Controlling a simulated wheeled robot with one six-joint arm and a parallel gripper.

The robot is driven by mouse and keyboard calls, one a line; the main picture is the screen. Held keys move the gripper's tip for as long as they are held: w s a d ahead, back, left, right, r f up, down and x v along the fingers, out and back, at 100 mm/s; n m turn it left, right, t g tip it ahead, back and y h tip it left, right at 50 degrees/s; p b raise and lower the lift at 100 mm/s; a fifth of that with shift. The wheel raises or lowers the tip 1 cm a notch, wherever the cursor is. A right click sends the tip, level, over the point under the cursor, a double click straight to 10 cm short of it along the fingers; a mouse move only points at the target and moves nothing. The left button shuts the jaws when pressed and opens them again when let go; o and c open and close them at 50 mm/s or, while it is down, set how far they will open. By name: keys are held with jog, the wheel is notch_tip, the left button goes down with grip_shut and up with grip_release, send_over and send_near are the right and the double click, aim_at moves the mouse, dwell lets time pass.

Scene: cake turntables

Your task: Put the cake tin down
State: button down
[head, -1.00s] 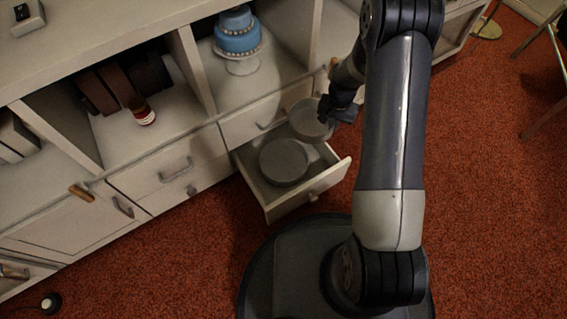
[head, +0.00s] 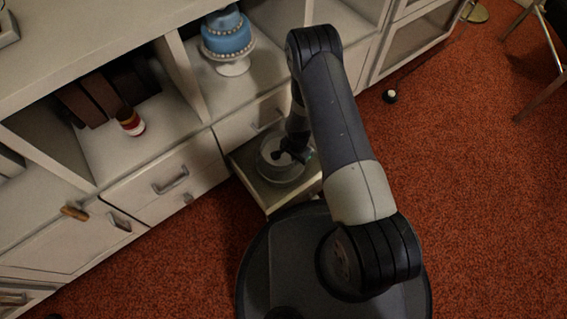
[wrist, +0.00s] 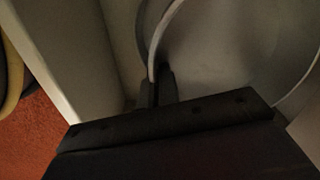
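A grey round cake tin (head: 269,150) is in the open drawer (head: 265,197) in the head view. My gripper (head: 287,156) is over the drawer, at the tin. In the wrist view my gripper (wrist: 157,88) has its fingers close together on either side of the tin's thin rim (wrist: 155,48). The tin's grey inside (wrist: 225,45) fills the right of that view. Another grey round edge shows just left of the rim, probably a second tin beneath. My arm hides part of the drawer, and I cannot tell whether the held tin rests on anything.
The drawer's pale wall (wrist: 75,50) is close on the left in the wrist view. A blue tiered cake (head: 228,36) stands on a shelf above. A red and white jar (head: 130,121) is on the shelf to the left. Red carpet is open at right, with a small dark object (head: 390,96).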

notch_tip(320, 180, down, 9)
jog(key=b, duration=0.2)
jog(key=shift+r+b, duration=0.15)
jog(key=shift+b, duration=0.25)
jog(key=shift+f+b, duration=0.4)
jog(key=shift+b, duration=0.1)
jog(key=c, duration=2)
grip_release()
jog(key=shift+o, duration=0.2)
jog(key=shift+r, duration=0.15)
notch_tip(320, 180, up, 12)
jog(key=p, duration=0.5)
jog(key=shift+r, duration=0.25)
